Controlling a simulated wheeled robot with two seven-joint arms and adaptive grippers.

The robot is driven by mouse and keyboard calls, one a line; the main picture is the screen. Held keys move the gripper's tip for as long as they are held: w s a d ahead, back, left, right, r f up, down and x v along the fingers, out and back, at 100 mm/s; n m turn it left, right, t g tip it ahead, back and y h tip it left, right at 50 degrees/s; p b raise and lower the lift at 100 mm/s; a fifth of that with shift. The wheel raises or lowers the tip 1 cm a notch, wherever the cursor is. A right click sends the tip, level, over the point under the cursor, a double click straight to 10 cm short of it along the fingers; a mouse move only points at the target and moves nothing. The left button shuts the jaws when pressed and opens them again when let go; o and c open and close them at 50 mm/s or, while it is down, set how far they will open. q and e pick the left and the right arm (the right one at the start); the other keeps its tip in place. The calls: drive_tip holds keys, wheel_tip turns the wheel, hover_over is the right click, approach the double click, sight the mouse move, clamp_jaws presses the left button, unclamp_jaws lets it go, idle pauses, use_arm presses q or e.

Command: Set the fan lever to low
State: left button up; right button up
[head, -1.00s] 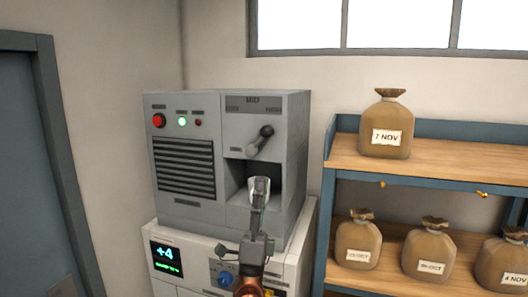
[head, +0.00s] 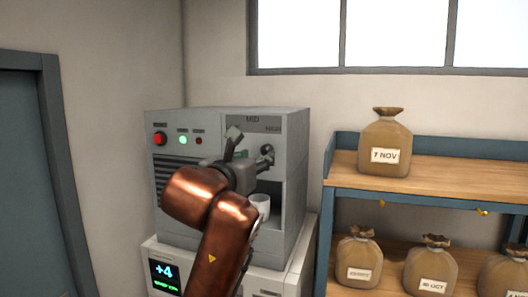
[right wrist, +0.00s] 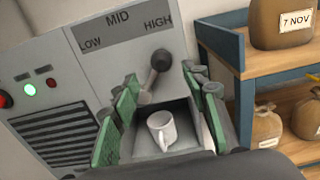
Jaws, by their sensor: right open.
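The fan lever (right wrist: 160,62) is a dark round-knobbed handle on the grey machine (right wrist: 50,85). In the right wrist view it leans right of upright, toward HIGH, under a plate (right wrist: 118,32) marked LOW, MID and HIGH. The lever knob (head: 267,149) also shows in the head view beside my fingers. My right gripper (head: 250,146) is open in front of the machine. Its green-padded fingers (right wrist: 163,105) stand on either side of the lever's lower part, with the knob beyond them. I see no clear contact. The arm hides part of the machine front. My left gripper is not in view.
A white mug (right wrist: 162,130) stands in the recess below the lever. A red button (head: 160,139) and a green light (head: 183,141) are at the machine's left. A shelf (head: 450,165) with several labelled sacks stands to the right.

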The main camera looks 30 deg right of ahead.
sight(264, 152)
drive_tip(key=p+x, duration=0.2)
drive_tip(key=x, duration=0.4)
drive_tip(key=shift+w+d, duration=0.15)
drive_tip(key=shift+d, duration=0.2)
drive_tip(key=shift+c, duration=0.7)
clamp_jaws()
